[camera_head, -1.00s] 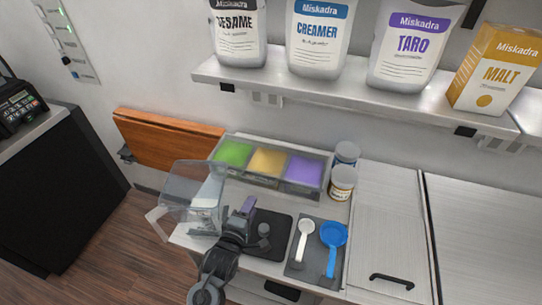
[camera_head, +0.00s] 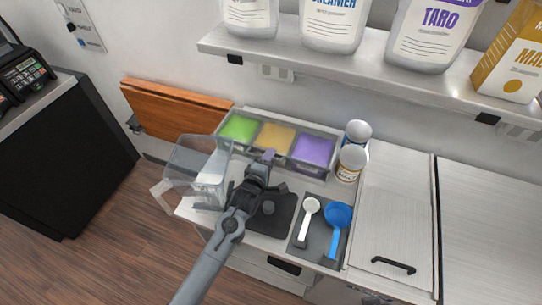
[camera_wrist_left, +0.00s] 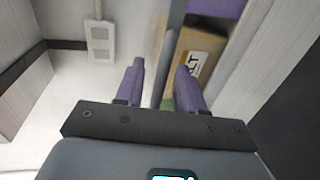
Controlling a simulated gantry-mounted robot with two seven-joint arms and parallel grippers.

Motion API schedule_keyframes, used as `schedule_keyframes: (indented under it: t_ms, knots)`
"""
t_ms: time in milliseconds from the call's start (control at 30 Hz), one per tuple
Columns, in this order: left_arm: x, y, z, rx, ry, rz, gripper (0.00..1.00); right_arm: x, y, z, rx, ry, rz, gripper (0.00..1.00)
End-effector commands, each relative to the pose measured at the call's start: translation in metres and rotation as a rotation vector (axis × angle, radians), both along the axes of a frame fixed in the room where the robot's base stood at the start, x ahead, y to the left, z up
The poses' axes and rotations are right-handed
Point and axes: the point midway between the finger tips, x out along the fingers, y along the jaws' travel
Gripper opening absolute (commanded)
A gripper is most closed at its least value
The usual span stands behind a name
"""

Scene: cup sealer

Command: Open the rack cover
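The rack (camera_head: 291,164) holds green, yellow and purple contents in its compartments, against the wall. A clear cover appears to lie over it, but its edges are hard to make out. My left gripper (camera_head: 268,156) is at the rack's front edge, in front of the yellow and purple compartments. In the left wrist view its purple fingers (camera_wrist_left: 161,66) are apart. A grey bar (camera_wrist_left: 166,50) shows between them, with no clear contact on either finger. My right gripper is not in view.
A clear bin (camera_head: 196,165) stands left of the rack, close to my left arm. Two jars (camera_head: 350,163) stand at its right. A dark tray (camera_head: 301,243) with a white scoop (camera_head: 308,219) and a blue scoop (camera_head: 337,217) lies in front. A shelf (camera_head: 372,76) with bags overhangs the back.

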Motion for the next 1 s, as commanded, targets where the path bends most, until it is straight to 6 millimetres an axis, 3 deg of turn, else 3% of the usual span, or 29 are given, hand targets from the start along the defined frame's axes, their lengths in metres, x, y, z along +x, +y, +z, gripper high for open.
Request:
schedule_keyframes:
  t_ms: [200,567,667,833,1000]
  knots:
    - [0.014,-0.004,-0.003,0.002,-0.001,0.0,0.38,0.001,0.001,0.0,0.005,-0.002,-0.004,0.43]
    - [0.016,-0.005,-0.004,0.001,0.0,0.001,0.38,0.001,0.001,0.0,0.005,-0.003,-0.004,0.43]
    - [0.016,-0.005,-0.004,0.001,0.0,0.001,0.27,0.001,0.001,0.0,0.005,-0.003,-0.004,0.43]
    - [0.016,-0.005,-0.003,0.001,-0.001,0.001,0.01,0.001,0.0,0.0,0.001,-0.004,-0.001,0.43]
    - [0.016,-0.005,-0.002,-0.001,-0.003,0.0,0.0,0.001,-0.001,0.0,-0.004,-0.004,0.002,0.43]
